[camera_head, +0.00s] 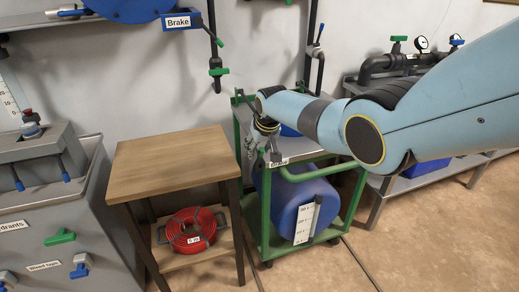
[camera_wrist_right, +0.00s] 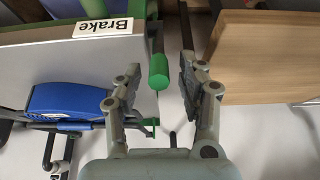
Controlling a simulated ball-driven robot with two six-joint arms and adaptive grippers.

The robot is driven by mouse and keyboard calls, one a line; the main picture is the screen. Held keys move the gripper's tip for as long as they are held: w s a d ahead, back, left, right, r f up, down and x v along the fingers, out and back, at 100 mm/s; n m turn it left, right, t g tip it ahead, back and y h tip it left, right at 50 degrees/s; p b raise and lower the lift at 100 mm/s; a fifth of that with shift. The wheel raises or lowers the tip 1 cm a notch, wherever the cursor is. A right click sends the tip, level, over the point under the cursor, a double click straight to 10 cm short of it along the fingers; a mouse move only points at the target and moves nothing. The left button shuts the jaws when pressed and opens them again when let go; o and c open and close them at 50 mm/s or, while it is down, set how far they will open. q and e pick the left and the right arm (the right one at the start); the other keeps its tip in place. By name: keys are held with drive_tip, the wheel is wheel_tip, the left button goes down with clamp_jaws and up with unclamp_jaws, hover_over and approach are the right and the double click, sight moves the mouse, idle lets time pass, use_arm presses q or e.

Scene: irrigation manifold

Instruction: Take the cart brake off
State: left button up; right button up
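The green-framed cart (camera_head: 242,180) stands right of the wooden table, with a white Brake label (camera_head: 278,162) on its top edge. The label also shows in the wrist view (camera_wrist_right: 103,27). My right gripper (camera_head: 262,132) is over the cart's near left corner, partly hidden by its own arm. In the wrist view the right gripper (camera_wrist_right: 155,82) is open. A lever with a green grip (camera_wrist_right: 158,72) beside the label reaches between its fingers, with visible gaps on both sides. I cannot tell how the lever is set. My left gripper is not in view.
The wooden table (camera_head: 172,160) stands close left of the cart, with a red hose coil (camera_head: 191,230) on its lower shelf. A blue drum (camera_head: 300,205) lies in the cart. A wall-mounted blue reel (camera_head: 132,8) has its own Brake label. Valve pipes hang behind.

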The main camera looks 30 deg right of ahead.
drive_tip(key=shift+s+r, duration=0.15)
drive_tip(key=shift+s, duration=0.1)
drive_tip(key=v, duration=1.1)
drive_tip(key=shift+r, duration=0.25)
drive_tip(key=shift+s, duration=0.1)
drive_tip(key=shift+f, duration=0.1)
